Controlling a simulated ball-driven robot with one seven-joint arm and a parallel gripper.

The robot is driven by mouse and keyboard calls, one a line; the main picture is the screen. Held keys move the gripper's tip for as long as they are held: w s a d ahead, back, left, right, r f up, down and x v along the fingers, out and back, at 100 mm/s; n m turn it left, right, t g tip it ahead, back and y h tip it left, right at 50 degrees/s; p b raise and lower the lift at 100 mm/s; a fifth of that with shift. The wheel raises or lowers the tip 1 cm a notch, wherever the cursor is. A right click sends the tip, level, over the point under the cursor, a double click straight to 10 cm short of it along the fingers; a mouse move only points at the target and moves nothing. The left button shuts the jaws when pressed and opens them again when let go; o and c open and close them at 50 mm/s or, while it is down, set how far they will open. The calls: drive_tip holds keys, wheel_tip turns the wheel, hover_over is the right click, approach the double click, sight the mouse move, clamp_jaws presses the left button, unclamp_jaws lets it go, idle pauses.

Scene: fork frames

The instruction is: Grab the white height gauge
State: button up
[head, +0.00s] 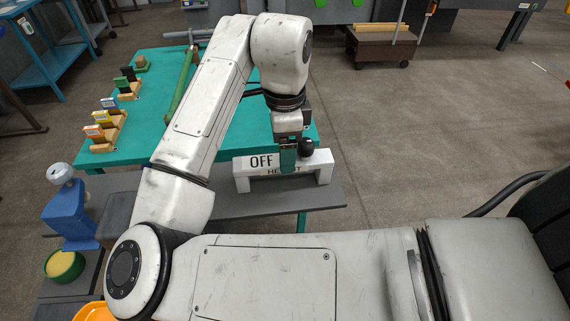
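The white height gauge (322,163) is a bridge-shaped white block with a short leg at each end. It stands on the grey strip at the front of the teal table. Its face reads "OFF", with a partly covered word beginning "HE" below. A round black knob (306,147) shows at its upper right. My gripper (288,160) points down at the gauge's middle, with a dark green finger in front of its face. The other finger is hidden, so I cannot tell whether the gripper is closed on the gauge.
The teal table (150,75) holds a green bar (182,82) and several wooden blocks with coloured cards along its left side. A blue bottle-like object (70,210) and a green bowl (65,265) stand at the lower left.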

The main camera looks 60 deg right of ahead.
wheel_tip(320, 180, down, 4)
drive_tip(key=shift+f, duration=0.1)
drive_tip(key=shift+c, duration=0.2)
drive_tip(key=c, duration=1.3)
drive_tip(key=shift+c, duration=0.2)
